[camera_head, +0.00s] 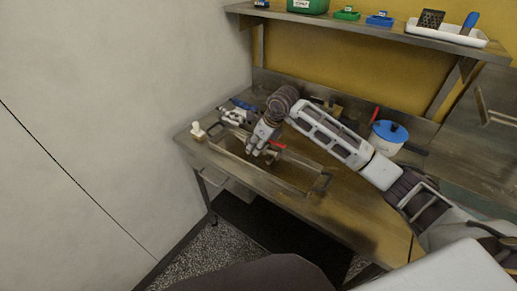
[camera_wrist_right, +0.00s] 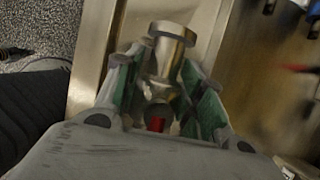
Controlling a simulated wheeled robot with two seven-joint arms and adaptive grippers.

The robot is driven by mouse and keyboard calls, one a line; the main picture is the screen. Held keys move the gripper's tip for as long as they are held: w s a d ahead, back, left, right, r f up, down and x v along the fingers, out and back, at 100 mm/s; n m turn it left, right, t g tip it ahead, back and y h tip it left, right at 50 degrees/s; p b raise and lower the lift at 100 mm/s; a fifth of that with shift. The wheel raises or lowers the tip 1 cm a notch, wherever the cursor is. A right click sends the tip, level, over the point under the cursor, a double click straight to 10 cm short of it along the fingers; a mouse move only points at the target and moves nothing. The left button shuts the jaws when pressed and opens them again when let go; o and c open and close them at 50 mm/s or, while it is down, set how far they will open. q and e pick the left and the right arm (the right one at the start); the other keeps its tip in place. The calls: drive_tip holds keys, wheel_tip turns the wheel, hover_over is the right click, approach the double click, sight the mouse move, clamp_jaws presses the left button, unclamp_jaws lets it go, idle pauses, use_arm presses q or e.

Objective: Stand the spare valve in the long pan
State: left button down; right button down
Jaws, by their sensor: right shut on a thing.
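The long pan (camera_head: 290,181) is a metal pan with an end handle, lying along the front of the bench. My right gripper (camera_head: 257,150) is over the left half of the pan, pointing down. In the right wrist view its fingers (camera_wrist_right: 165,100) are shut on the spare valve (camera_wrist_right: 172,50), a shiny metal body with a round flanged end and a red part low between the fingers. The fingers hide much of the valve. I cannot tell whether it touches the pan floor. A red piece (camera_head: 278,145) shows beside the gripper in the head view. My left gripper is not in view.
A small pale fitting (camera_head: 197,130) stands at the bench's left corner. Blue and white items (camera_head: 236,112) lie behind the pan. A shelf (camera_head: 370,30) with boxes and a white tray (camera_head: 447,32) hangs above.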

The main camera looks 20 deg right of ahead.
drive_tip(key=shift+f, duration=1.35)
drive_tip(key=c, duration=1.2)
unclamp_jaws()
drive_tip(key=shift+o, duration=1.5)
drive_tip(key=shift+r, duration=0.1)
drive_tip(key=shift+s+d+r, duration=0.15)
drive_tip(key=shift+r, duration=0.4)
drive_tip(key=v, duration=0.4)
drive_tip(key=shift+s+d+r, duration=0.1)
drive_tip(key=shift+r, duration=0.2)
drive_tip(key=v, duration=0.6)
drive_tip(key=shift+r, duration=0.1)
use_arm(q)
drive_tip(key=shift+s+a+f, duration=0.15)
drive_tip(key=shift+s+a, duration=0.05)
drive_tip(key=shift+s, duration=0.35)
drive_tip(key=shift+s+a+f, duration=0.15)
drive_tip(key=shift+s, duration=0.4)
